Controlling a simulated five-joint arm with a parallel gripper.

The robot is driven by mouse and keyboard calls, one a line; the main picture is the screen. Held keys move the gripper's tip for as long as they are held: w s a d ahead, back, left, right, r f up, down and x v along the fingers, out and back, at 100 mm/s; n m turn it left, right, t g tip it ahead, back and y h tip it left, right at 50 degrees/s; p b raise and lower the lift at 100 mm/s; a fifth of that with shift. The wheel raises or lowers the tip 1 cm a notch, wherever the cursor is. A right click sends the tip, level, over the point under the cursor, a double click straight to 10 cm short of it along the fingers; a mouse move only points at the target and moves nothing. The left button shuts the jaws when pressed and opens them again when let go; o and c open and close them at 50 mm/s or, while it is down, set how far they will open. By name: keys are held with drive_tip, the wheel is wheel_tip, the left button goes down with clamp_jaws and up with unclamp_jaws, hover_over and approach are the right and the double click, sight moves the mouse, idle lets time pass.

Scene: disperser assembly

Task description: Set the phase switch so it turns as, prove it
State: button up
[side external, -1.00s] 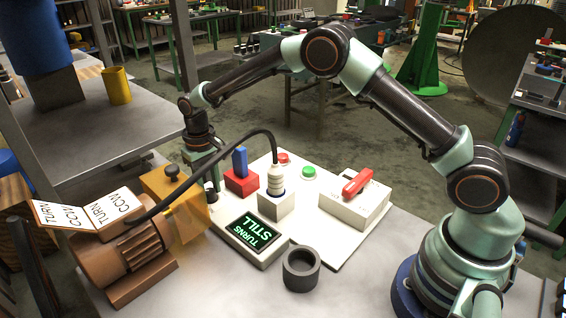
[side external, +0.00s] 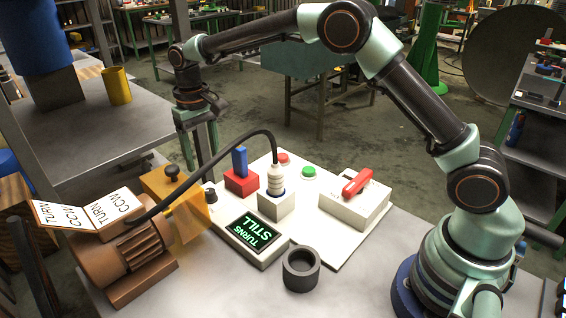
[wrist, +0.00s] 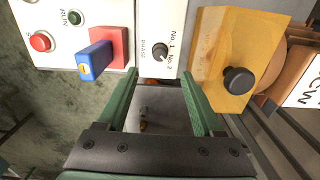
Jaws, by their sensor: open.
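The phase switch (wrist: 160,52) is a dark round knob on a white panel, marked PHASE, No. 1 and No. 2 in the wrist view. Which mark it points at is too small to tell. It also shows in the side view (side external: 210,191) beside the yellow guard. My gripper (side external: 202,160) is open and empty, above and behind the knob, apart from it. In the wrist view its fingers (wrist: 161,76) straddle the panel edge below the knob. The display (side external: 255,233) reads TURNS STILL. The copper motor (side external: 125,250) carries a folded card (side external: 90,211) with TURN lettering, partly reading CCW.
A blue lever on a red block (side external: 240,178), a plug with a black cable (side external: 276,183), a green button (side external: 309,171), a red button (side external: 283,158) and a red-handled switch box (side external: 355,205) crowd the board. A dark ring (side external: 301,269) stands in front. A yellow guard (wrist: 225,60) with a black knob adjoins the panel.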

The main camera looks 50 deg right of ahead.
drive_tip(key=shift+r, duration=1.4)
drive_tip(key=s+d+r+t, duration=0.3)
drive_tip(key=s+d+r, duration=0.4)
drive_tip(key=s+r, duration=0.25)
drive_tip(key=s+d+t, duration=0.1)
drive_tip(key=s+d, duration=0.1)
drive_tip(key=s, duration=0.5)
drive_tip(key=s+d+f+t, duration=0.1)
drive_tip(key=s+d, duration=0.2)
drive_tip(key=s, duration=0.4)
drive_tip(key=shift+d+f+t, duration=0.25)
drive_tip(key=shift+t, duration=0.05)
clamp_jaws()
